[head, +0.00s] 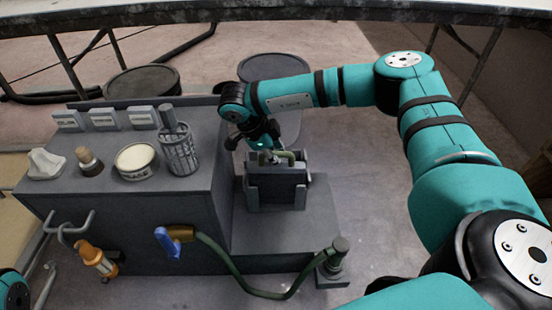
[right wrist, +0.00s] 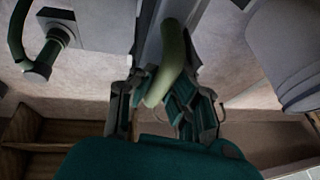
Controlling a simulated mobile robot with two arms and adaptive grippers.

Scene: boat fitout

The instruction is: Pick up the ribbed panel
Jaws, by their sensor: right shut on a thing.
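The ribbed panel (head: 278,173) is a dark grey plate with a pale green handle on top. In the head view it stands upright in a grey holder (head: 270,200) on a low grey step; ribs are too small to tell. My right gripper (head: 268,148) is at the top of the panel, shut on its handle. In the right wrist view the curved green handle of the panel (right wrist: 172,50) runs between the fingers of my right gripper (right wrist: 167,105). My left gripper is out of view.
A grey cabinet (head: 130,240) stands left, topped by a mesh cup (head: 180,155), a round tin (head: 135,162), a brush-like item (head: 89,161) and a white lump (head: 46,163). A green hose (head: 240,278) hangs in front. Dark round drums (head: 142,82) stand behind.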

